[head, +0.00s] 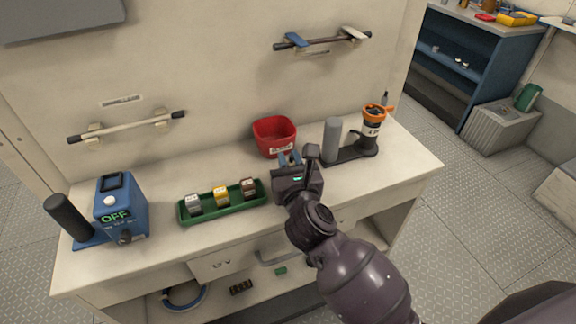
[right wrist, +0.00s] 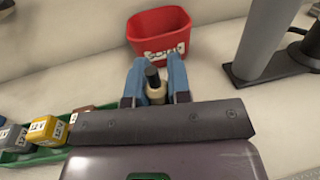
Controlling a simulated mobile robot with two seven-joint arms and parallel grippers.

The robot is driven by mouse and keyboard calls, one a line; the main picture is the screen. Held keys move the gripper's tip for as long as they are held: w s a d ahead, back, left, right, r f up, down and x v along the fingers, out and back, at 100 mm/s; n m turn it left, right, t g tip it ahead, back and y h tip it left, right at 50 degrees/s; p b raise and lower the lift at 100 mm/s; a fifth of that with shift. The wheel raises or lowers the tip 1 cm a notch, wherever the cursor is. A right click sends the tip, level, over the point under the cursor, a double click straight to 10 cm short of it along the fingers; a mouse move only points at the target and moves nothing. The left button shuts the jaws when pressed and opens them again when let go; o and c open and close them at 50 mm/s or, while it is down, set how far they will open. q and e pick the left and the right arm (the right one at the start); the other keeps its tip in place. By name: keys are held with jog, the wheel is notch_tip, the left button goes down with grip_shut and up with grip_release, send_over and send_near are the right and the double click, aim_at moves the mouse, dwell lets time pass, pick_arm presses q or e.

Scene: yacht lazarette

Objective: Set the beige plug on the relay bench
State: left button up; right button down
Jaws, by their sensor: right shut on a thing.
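My right gripper (head: 290,161) is over the pale bench (head: 330,190), in front of the red bin and to the right of the green tray. In the right wrist view its blue fingers (right wrist: 157,78) are shut on a small beige plug (right wrist: 156,94) with a dark top. The plug stands roughly upright between the fingers. Its lower end is hidden by the gripper body, so I cannot tell whether it touches the bench top. In the head view the gripper hides the plug. My left gripper is not in view.
A green tray (head: 222,207) holds grey, yellow and brown relay blocks. A red bin (head: 274,137) stands behind the gripper. A grey cylinder (head: 332,140) and an orange-topped device (head: 373,130) are at right. A blue "OFF" unit (head: 120,205) is at left. Bench top at right front is clear.

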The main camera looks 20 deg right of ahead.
jog(key=shift+f, duration=0.6)
jog(key=c, duration=1.1)
grip_release()
jog(key=shift+o, duration=0.2)
jog(key=shift+r, duration=0.25)
jog(key=s+a, duration=0.1)
jog(key=s, duration=1.1)
